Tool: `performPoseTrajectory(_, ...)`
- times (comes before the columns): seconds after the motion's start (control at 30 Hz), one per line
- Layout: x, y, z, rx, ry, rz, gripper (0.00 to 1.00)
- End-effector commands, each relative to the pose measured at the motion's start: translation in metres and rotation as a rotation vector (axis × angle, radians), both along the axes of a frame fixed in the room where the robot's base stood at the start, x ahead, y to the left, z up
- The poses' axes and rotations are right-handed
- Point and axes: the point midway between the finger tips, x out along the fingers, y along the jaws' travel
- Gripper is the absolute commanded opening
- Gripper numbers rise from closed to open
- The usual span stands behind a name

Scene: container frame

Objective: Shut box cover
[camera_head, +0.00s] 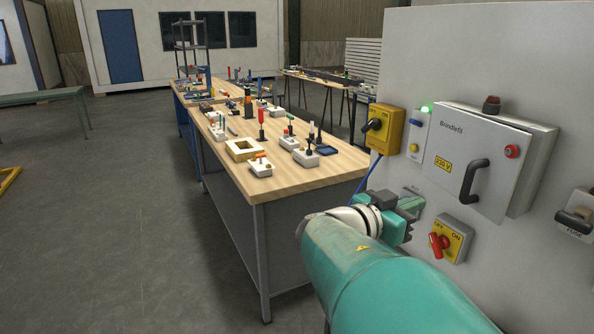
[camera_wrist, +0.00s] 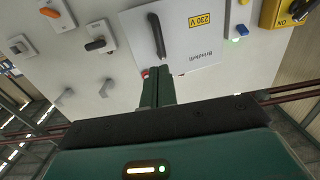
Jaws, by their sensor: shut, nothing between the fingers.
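The box (camera_head: 485,150) is a pale grey wall cabinet labelled "Brindlefit", with a yellow 230 V label, a black handle (camera_head: 475,180) and a red button on its cover. My gripper (camera_head: 415,206) is left of and below the cover in the head view. In the wrist view my gripper (camera_wrist: 158,76) is shut and empty, its fingertips overlapping the cover's edge; contact is unclear.
A yellow rotary switch (camera_head: 384,128), a small panel with a green lamp (camera_head: 426,109), a red-knob switch (camera_head: 450,240) and a fuse lever (camera_head: 576,215) surround the box. A cluttered wooden workbench (camera_head: 300,180) stands left.

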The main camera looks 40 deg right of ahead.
Motion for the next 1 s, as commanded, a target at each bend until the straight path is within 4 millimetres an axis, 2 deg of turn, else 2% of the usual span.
performPoseTrajectory(0.13, 0.001, -0.005, 0.000, 0.000, -0.009, -0.006, 0.00)
performPoseTrajectory(0.23, -0.001, -0.016, -0.001, -0.001, -0.007, -0.009, 0.00)
performPoseTrajectory(0.7, -0.014, -0.106, -0.002, 0.000, -0.004, -0.007, 0.00)
performPoseTrajectory(0.83, -0.017, -0.124, -0.002, -0.001, -0.005, -0.005, 0.00)
performPoseTrajectory(1.0, -0.019, -0.136, -0.002, -0.002, -0.005, -0.002, 0.00)
